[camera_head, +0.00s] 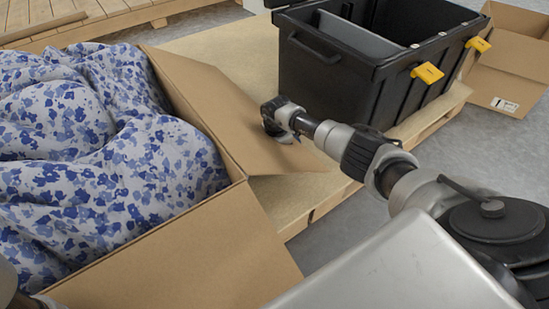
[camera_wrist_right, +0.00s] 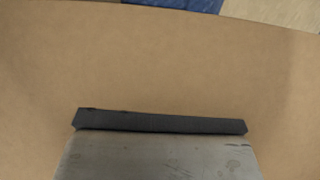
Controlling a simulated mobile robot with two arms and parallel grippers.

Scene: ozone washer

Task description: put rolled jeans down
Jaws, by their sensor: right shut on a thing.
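I cannot make out rolled jeans in the head view. My right gripper (camera_head: 272,119) is at the outer edge of a tan cardboard flap (camera_head: 215,115) of the large box, and it is shut on that flap. In the right wrist view one grey finger with a black pad (camera_wrist_right: 160,121) lies over the cardboard flap (camera_wrist_right: 160,60), which fills most of the picture. A small blue patch (camera_wrist_right: 185,4) shows at the top edge there; I cannot tell what it is. Only a bit of my left arm shows at the lower left corner, and its gripper is out of view.
White fabric with blue flowers (camera_head: 100,150) fills the large box on the left. A black bin (camera_head: 325,80) with yellow latches stands on a wooden pallet (camera_head: 230,48) behind my right arm. Another open cardboard box (camera_head: 510,75) sits at the upper right on grey floor.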

